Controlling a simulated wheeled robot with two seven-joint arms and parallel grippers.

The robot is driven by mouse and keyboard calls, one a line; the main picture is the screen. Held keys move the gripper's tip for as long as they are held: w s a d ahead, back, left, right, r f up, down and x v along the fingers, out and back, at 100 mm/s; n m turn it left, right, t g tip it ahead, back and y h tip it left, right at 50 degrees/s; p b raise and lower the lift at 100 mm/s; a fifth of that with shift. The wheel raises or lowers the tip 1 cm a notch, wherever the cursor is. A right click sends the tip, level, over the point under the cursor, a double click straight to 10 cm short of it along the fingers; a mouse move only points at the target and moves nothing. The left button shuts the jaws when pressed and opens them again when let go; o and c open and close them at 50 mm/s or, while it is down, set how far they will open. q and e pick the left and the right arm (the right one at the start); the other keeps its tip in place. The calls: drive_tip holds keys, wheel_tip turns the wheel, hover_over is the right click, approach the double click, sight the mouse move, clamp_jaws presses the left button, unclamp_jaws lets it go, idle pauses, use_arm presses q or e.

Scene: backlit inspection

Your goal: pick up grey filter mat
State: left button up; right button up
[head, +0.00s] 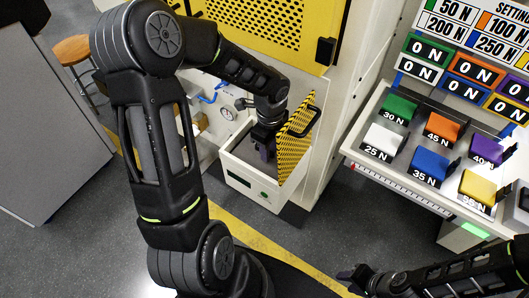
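My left gripper (263,150) points down into an open white box (248,187) in the middle of the head view. Its fingers are dark and small there, and I cannot tell if they are open or shut, or hold anything. A grey surface shows inside the box around the gripper; I cannot tell if it is the grey filter mat or the box's own inside. No grey filter mat is clearly seen elsewhere. My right gripper (352,279) is low at the right, above the floor and away from the box; its fingers are too dark to read.
A yellow-and-black striped panel (294,140) with a black handle stands at the box's right side. At the right, a white shelf (356,150) carries several coloured, labelled blocks. A wooden stool (73,50) is at upper left. Open floor lies in front of the box.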

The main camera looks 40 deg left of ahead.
use_arm(q)
clamp_jaws()
drive_tip(key=shift+r, duration=0.15)
idle(0.6)
drive_tip(key=shift+s+r, duration=0.15)
drive_tip(key=shift+r, duration=0.05)
wheel_tip(320, 180, up, 6)
drive_tip(key=shift+b, duration=0.35)
drive_tip(key=s+b, duration=0.8)
drive_tip(key=s, duration=1.1)
drive_tip(key=shift+s+d+r+b, duration=0.15)
drive_tip(key=shift+s+d+b, duration=0.05)
drive_tip(key=shift+s+b, duration=0.15)
